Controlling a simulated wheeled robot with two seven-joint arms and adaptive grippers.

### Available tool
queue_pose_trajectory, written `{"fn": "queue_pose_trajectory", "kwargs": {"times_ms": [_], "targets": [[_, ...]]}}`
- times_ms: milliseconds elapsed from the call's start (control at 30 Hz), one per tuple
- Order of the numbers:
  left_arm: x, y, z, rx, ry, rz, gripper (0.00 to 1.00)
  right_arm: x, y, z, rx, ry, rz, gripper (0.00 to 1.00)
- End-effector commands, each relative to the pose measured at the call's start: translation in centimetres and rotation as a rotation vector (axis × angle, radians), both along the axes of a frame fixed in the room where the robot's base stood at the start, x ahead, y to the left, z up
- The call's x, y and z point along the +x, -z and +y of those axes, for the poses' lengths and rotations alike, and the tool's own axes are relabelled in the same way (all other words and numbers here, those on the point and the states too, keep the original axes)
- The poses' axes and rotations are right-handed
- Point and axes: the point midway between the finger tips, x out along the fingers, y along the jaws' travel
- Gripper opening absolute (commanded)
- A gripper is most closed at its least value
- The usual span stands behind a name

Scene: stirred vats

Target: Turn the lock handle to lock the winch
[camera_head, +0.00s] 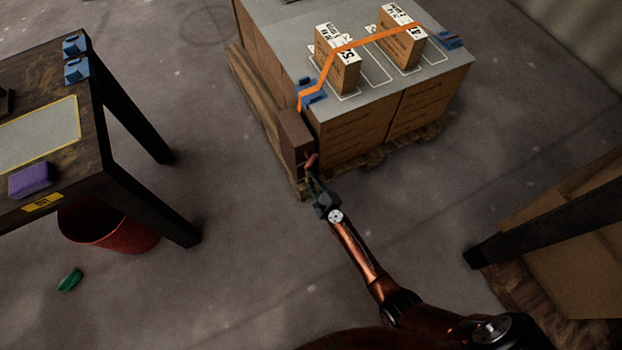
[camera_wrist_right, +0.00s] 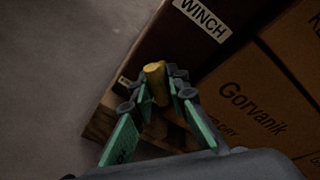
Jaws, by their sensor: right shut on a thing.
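The winch is a dark brown box (camera_head: 294,146) at the near left corner of the loaded pallet. In the wrist view its housing (camera_wrist_right: 168,45) carries a white WINCH label (camera_wrist_right: 203,18). A short yellow handle (camera_wrist_right: 155,71), which I take for the lock handle, sticks out from the winch. My right gripper (camera_head: 314,182) reaches the winch's lower front. In the wrist view the right gripper (camera_wrist_right: 157,88) has its fingers closed around the yellow handle. A small red part (camera_head: 311,162) shows by the fingertips in the head view. My left gripper is out of view.
An orange strap (camera_head: 385,38) runs from the winch over two boxes (camera_head: 338,60) on the stacked cartons. A dark table (camera_head: 95,140) stands at left, with a red bin (camera_head: 115,235) under it. Another pallet load is at lower right.

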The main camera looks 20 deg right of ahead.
Motion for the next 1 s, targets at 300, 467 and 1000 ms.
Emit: {"fn": "queue_pose_trajectory", "kwargs": {"times_ms": [300,467,1000], "targets": [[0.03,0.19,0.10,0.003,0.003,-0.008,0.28,-0.40,0.56,0.06,0.086,-0.003,0.012,0.00],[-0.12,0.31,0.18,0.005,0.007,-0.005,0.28,-0.40,0.55,0.08,0.095,-0.003,0.012,0.00],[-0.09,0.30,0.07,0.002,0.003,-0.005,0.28,-0.26,0.38,0.07,0.095,-0.002,0.010,0.31]]}}
